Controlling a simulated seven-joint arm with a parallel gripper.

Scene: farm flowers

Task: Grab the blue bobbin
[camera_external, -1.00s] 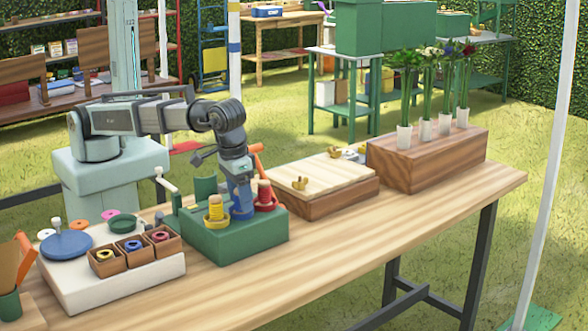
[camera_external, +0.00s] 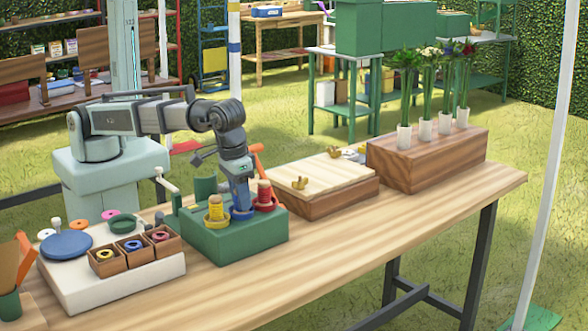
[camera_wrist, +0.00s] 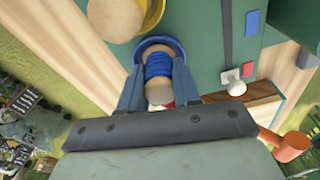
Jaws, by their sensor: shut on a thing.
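The blue bobbin (camera_wrist: 158,66) stands between the two fingers of my gripper (camera_wrist: 158,92) in the wrist view, with a blue ring dish around its base. In the external view my gripper (camera_external: 242,200) points down onto the middle of the green box (camera_external: 235,238) and mostly hides the bobbin. The fingers are shut on the bobbin, which still appears to be at its dish. The yellow bobbin (camera_external: 216,208) stands just left of my gripper, and the red bobbin (camera_external: 264,193) stands close on its right.
Small wooden bins (camera_external: 110,262) with coloured rings sit on a white board at left. A pale-topped wooden box (camera_external: 320,180) and a wooden block (camera_external: 425,163) with flowers in white vases stand to the right. The front table strip is clear.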

